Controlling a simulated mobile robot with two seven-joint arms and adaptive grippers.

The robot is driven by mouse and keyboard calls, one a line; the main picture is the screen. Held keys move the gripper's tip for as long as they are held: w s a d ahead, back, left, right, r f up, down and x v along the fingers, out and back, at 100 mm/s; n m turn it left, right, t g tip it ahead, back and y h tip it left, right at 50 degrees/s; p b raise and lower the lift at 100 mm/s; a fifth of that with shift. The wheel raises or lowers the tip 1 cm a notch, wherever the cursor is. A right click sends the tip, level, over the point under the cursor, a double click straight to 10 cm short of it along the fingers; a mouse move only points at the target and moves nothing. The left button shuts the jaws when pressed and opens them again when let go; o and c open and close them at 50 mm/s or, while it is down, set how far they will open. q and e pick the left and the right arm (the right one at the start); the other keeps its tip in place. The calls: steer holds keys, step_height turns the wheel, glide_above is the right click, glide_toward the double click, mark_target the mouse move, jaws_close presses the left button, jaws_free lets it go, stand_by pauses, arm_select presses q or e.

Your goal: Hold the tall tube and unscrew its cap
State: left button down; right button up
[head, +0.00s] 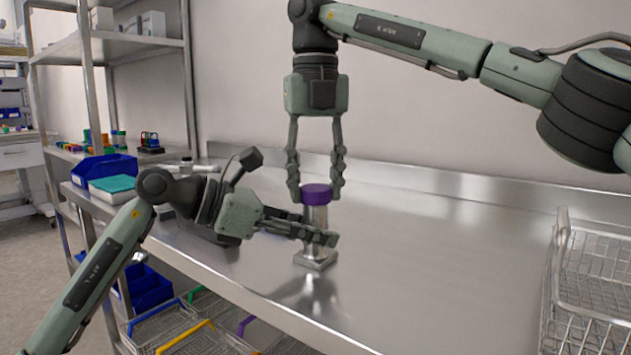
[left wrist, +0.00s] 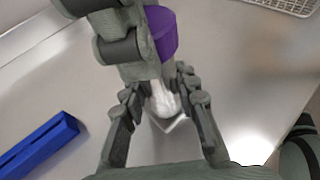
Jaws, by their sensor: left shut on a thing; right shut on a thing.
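The tall tube (head: 316,222) is silvery and stands upright in a small square metal base (head: 316,260) on the steel table. Its purple cap (head: 317,194) is on top. My left gripper (head: 330,238) comes in level from the left and is shut on the tube's body below the cap. My right gripper (head: 317,190) points straight down from above and is shut on the purple cap. In the left wrist view the tube (left wrist: 164,100) is between the left fingers (left wrist: 160,108), and the cap (left wrist: 162,30) is partly hidden by a right finger.
A wire basket (head: 595,275) stands at the table's right end. A blue bin (head: 104,167) and a teal-topped box (head: 112,184) are at the left end. Wire baskets with coloured handles (head: 185,337) sit below. The table (head: 440,240) right of the tube is clear.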

mark_target(316, 187)
steer(key=n, duration=0.8)
steer(key=shift+n, duration=0.3)
steer(key=shift+r, duration=0.15)
steer(key=shift+r, duration=1)
steer(key=shift+r, duration=2)
arm_select(q)
steer(key=c, duration=1.1)
jaws_free()
